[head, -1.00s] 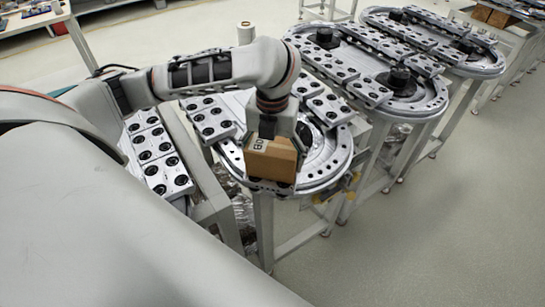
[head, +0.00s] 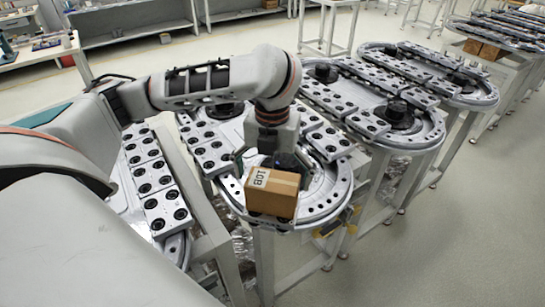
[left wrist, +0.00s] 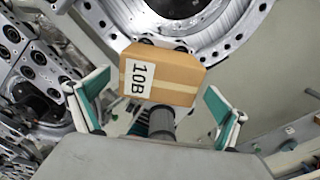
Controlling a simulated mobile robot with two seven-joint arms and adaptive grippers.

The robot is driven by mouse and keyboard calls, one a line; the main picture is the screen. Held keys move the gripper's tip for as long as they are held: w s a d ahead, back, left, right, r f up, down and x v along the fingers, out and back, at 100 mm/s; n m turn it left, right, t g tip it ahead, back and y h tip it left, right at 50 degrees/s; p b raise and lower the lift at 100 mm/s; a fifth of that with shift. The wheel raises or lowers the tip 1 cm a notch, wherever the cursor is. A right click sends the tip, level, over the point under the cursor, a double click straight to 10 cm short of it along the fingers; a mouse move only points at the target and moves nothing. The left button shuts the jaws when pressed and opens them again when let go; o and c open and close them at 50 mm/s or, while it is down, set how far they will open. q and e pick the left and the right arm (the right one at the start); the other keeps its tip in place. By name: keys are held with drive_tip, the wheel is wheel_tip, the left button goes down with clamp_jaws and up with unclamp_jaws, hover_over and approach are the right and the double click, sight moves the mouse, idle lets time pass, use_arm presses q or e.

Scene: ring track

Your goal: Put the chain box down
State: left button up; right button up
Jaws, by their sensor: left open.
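The chain box is a small brown carton (head: 272,192) with a pale tape strip and a "10B" label. In the head view it is at the near rim of the middle ring track (head: 338,205), seemingly resting there, though its underside is hidden. My left gripper (head: 270,158) is open just behind and above it. In the left wrist view the carton (left wrist: 160,75) lies ahead of the two spread green-padded fingers (left wrist: 155,100), with clear gaps on both sides. My right gripper is not in view.
More ring tracks with black-holed plates stand close by, one at the left (head: 155,185) and others behind at the right (head: 385,95). Metal legs stand below them. Open grey floor (head: 460,230) lies to the right.

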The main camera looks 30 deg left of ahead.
use_arm(q)
drive_tip(key=shift+r, duration=3.4)
